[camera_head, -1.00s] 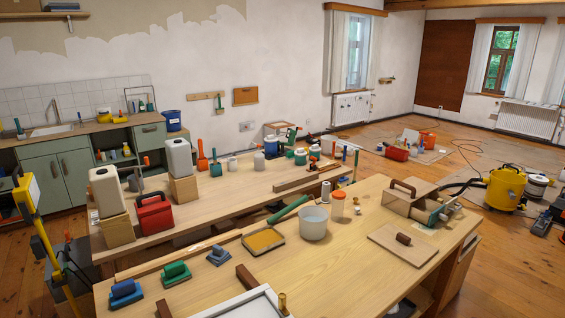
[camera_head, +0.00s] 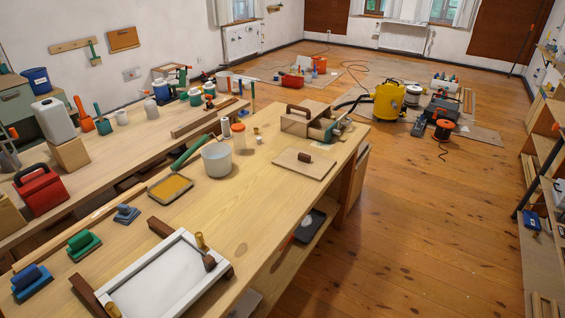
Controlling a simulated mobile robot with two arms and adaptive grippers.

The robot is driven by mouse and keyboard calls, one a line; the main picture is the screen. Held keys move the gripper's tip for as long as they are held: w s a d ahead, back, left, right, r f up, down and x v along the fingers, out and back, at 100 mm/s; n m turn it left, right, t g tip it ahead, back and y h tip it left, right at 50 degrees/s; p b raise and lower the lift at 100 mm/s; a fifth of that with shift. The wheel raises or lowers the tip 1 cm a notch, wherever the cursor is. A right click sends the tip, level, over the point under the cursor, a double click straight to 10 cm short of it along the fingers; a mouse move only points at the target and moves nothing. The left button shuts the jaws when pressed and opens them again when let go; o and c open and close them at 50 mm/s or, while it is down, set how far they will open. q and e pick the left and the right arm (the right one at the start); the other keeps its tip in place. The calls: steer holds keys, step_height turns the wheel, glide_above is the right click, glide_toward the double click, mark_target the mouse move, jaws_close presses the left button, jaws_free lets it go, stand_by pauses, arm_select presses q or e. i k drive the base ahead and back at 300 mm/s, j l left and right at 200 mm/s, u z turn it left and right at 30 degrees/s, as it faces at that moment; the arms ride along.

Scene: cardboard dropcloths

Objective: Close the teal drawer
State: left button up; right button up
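Neither of my grippers is in view.
A long wooden workbench (camera_head: 262,192) with tools, a white frame (camera_head: 128,262) and a bucket (camera_head: 216,160) fills the left and middle. Open wooden floor (camera_head: 410,230) lies to the right. A yellow vacuum (camera_head: 388,102) stands beyond; shelving (camera_head: 540,205) lines the right edge.

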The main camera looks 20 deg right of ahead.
mark_target(320, 129)
steer(key=i+l, duration=0.25)
steer(key=l, duration=0.15)
steer(key=i+l, duration=0.2)
steer(key=l, duration=0.25)
steer(key=i+l, duration=0.25)
steer(key=l, duration=0.15)
steer(key=i+l, duration=0.2)
steer(key=l, duration=0.2)
